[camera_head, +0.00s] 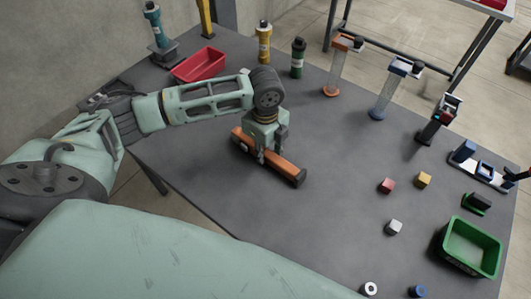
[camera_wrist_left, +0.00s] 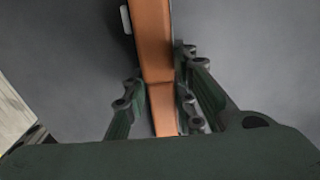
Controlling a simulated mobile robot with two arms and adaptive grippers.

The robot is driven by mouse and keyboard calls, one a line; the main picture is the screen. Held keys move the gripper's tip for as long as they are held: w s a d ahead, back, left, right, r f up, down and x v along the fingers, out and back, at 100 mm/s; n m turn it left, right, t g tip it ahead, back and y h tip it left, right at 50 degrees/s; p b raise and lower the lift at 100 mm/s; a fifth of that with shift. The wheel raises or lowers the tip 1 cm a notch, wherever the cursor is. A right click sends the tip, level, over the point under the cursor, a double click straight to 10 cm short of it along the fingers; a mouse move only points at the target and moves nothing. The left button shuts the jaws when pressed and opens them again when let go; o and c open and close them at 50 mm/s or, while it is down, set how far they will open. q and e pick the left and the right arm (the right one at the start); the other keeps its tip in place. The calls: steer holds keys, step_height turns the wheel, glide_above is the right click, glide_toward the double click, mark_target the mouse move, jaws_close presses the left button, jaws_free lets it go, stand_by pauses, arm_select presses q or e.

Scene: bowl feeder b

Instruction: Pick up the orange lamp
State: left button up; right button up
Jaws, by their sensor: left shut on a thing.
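The orange lamp (camera_head: 282,166) is a long orange bar with dark ends. In the head view it lies at a slant near the table's left part, at or just above the surface; I cannot tell which. My left gripper (camera_head: 268,153) comes down on it from above, with its fingers on both sides of the bar near its middle, shut on it. In the left wrist view the lamp (camera_wrist_left: 152,45) runs up from between the fingers of the left gripper (camera_wrist_left: 158,100). The gripper hides part of the lamp. My right gripper is not in view.
On the grey table (camera_head: 330,215) a red tray (camera_head: 199,65), a yellow bottle (camera_head: 263,44) and a green bottle (camera_head: 298,58) stand behind the arm. Small cubes, including a red one (camera_head: 386,186), and a green bin (camera_head: 470,247) are at right. The table's front middle is clear.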

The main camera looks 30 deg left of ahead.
arm_select(q)
jaws_close()
steer(key=shift+r, duration=0.1)
